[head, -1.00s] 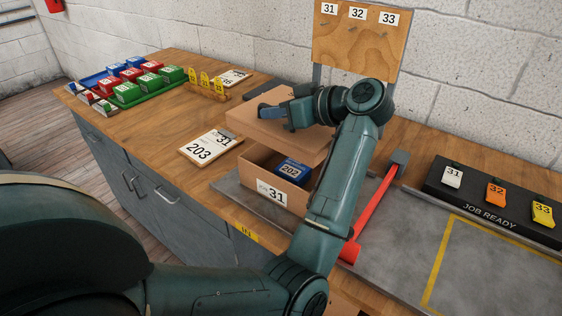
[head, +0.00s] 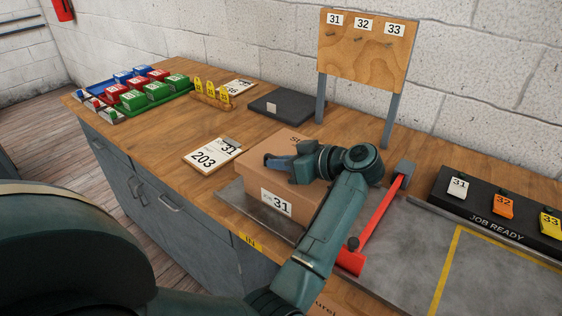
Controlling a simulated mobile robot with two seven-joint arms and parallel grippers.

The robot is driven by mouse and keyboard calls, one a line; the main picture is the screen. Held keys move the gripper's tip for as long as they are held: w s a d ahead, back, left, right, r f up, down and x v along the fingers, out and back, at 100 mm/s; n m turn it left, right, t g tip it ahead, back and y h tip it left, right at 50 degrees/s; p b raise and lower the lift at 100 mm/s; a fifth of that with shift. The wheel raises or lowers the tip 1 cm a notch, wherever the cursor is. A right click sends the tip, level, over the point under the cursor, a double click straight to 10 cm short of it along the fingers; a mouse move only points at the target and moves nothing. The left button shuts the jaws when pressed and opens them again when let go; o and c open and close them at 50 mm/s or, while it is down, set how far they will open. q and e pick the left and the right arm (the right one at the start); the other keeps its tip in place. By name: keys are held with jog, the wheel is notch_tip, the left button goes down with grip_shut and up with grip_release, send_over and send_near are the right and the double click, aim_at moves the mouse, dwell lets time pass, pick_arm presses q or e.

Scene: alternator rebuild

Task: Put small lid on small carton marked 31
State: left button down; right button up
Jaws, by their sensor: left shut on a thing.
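The small carton marked 31 (head: 250,192) stands on the grey plate near the bench's front edge, its label facing me. The brown small lid (head: 256,152) is down over the carton's top and looks level, covering the opening. I cannot tell from here whether it is fully seated. My left gripper (head: 272,161) is at the lid's top and shut on it; the exact grip is partly hidden by the hand. The inside of the carton is hidden. My right gripper is not in view.
A clipboard marked 203 and 31 (head: 211,156) lies left of the carton. A red lever (head: 378,225) stands to its right. A dark pad (head: 278,107) lies behind. Trays of coloured boxes (head: 135,95) are far left. The JOB READY rack (head: 480,219) is at right.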

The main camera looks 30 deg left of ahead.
pick_arm(q)
jog(key=shift+f, duration=0.1)
jog(key=c, duration=1.5)
grip_release()
